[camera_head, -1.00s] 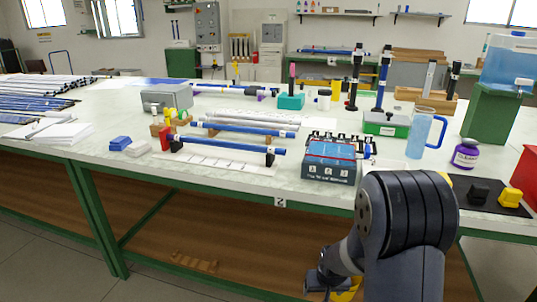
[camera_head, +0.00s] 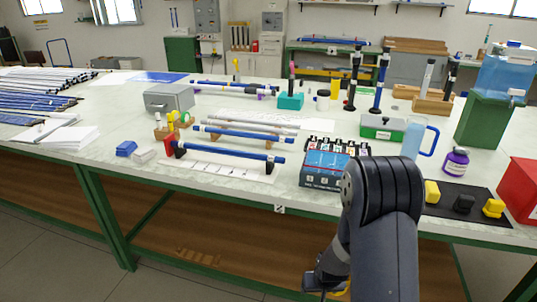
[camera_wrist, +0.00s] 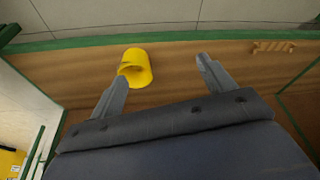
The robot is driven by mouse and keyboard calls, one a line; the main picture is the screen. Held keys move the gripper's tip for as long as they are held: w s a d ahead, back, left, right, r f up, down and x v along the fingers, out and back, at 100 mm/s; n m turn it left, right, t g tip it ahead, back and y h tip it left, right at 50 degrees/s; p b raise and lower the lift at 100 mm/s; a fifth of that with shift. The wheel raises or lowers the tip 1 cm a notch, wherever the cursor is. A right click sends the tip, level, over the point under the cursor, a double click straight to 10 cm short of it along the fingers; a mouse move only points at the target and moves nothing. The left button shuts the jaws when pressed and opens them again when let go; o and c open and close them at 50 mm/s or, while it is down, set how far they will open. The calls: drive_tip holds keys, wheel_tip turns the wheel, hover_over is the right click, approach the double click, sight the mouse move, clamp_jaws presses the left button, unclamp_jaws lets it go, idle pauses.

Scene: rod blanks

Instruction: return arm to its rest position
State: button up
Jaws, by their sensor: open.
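My arm (camera_head: 385,210) is bent in front of the table, at the lower right of the head view. My gripper (camera_wrist: 162,70) is open and empty, with its two fingers apart in the wrist view. It hangs low in front of the table's edge in the head view, with its fingertips mostly hidden. A yellow hollow piece (camera_wrist: 138,68) lies beyond the fingers, nearer the left one, over the brown lower shelf (camera_wrist: 85,80). Nothing is held between the fingers.
The table (camera_head: 110,170) carries blue rods on stands (camera_head: 235,150), a blue box (camera_head: 325,170), a blue pitcher (camera_head: 413,140), a purple-labelled jar (camera_head: 455,163) and a black mat (camera_head: 440,208) with small blocks. A wooden piece (camera_wrist: 275,46) lies on the shelf. Floor in front is free.

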drive_tip(key=shift+s+r+p, duration=0.4)
drive_tip(key=shift+r+p, duration=0.25)
drive_tip(key=shift+p, duration=0.75)
drive_tip(key=shift+s+r+p, duration=0.4)
drive_tip(key=shift+r+p, duration=0.25)
drive_tip(key=shift+p, duration=0.75)
drive_tip(key=shift+s, duration=0.1)
